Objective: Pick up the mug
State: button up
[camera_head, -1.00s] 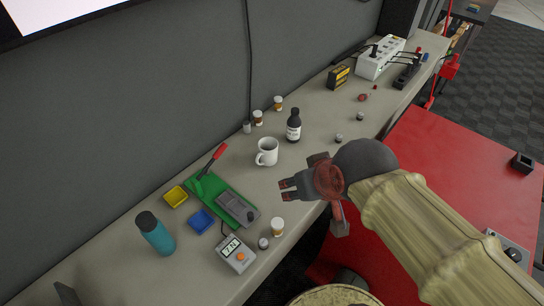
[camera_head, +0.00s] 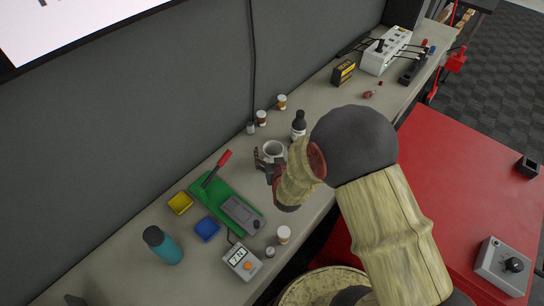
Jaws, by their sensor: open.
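The white mug (camera_head: 274,148) stands upright on the grey bench, with its rim and part of its body showing. My gripper (camera_head: 262,157) is open right at the mug, on its near left side. One dark finger shows at the mug's left edge. My wrist and arm hide the lower right of the mug, and I cannot tell whether the fingers touch it.
A dark bottle (camera_head: 299,124) stands close to the mug's right. Small jars (camera_head: 262,118) stand behind it. A green board with a red-handled tool (camera_head: 222,160) lies to the left, near a teal bottle (camera_head: 163,246) and a meter (camera_head: 241,262).

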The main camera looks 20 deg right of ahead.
aim_at(272, 145)
jog(key=shift+f, duration=0.35)
jog(key=shift+b+x, duration=0.45)
jog(key=shift+x, duration=3.4)
jog(key=shift+s+d+f, duration=0.1)
jog(key=shift+s+d, duration=0.05)
jog(key=shift+c, duration=1)
